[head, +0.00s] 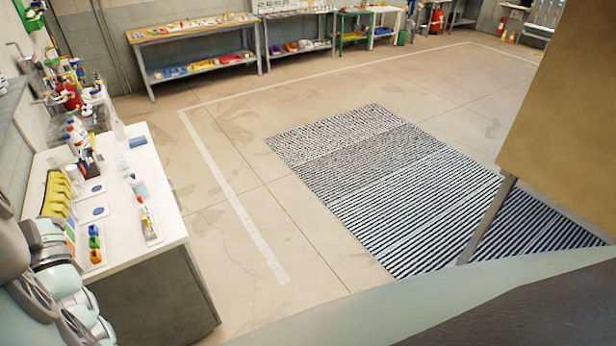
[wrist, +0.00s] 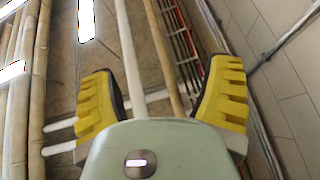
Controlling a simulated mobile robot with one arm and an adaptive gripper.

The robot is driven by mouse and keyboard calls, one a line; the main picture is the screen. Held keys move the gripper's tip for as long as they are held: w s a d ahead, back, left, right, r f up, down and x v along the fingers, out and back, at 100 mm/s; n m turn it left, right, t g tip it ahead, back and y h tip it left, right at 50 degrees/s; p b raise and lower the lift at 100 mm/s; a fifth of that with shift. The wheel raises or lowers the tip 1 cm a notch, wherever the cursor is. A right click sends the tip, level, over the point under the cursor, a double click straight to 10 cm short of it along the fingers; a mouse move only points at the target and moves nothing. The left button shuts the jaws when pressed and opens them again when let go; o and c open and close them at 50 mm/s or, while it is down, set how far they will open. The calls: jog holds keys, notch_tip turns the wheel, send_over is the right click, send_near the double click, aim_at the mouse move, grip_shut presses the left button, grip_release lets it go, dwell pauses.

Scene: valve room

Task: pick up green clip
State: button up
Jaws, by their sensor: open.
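A small green piece (head: 94,243), which looks like the green clip, sits on the white-topped bench at the left of the head view. It is in a row with a blue piece (head: 94,231) above it and an orange-yellow piece (head: 96,257) below it, on a small pale tray. It is too small to make out its shape. My gripper (wrist: 163,72) shows in the wrist view with its two yellow ribbed fingers wide apart and nothing between them. The wrist view shows no clip. In the head view my arm is at the lower left, and the gripper cannot be made out.
The white bench (head: 150,185) also holds a yellow rack (head: 56,196), several bottles and a small tray with bottles (head: 150,222). The open floor (head: 240,170) and a striped mat (head: 385,180) lie to its right. Pipes (wrist: 125,40) and a tiled wall (wrist: 285,90) show beyond my gripper.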

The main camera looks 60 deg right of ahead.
jog(key=w+a+f+n+g+y+b, duration=0.2)
jog(key=a+f+n+g+y+b, duration=0.2)
jog(key=a+f+n+g+y, duration=0.65)
jog(key=s+a+f+n+g+y+b, duration=0.2)
jog(key=s+a+f+n+g+y, duration=0.3)
jog(key=a, duration=0.3)
jog(key=s+a+f+n+g+y+b, duration=0.25)
jog(key=s+a+f+y, duration=0.2)
jog(key=s+a, duration=0.3)
jog(key=shift+n, duration=0.3)
jog(key=shift+w+r+p+x, duration=0.15)
jog(key=shift+p+x, duration=1.05)
jog(key=shift+x, duration=1.2)
jog(key=shift+r+p+x, duration=0.15)
jog(key=shift+p+x, duration=1.1)
jog(key=shift+x, duration=1.1)
jog(key=shift+w+r+p+x, duration=0.15)
jog(key=shift+p+x, duration=1.05)
jog(key=shift+x, duration=1.2)
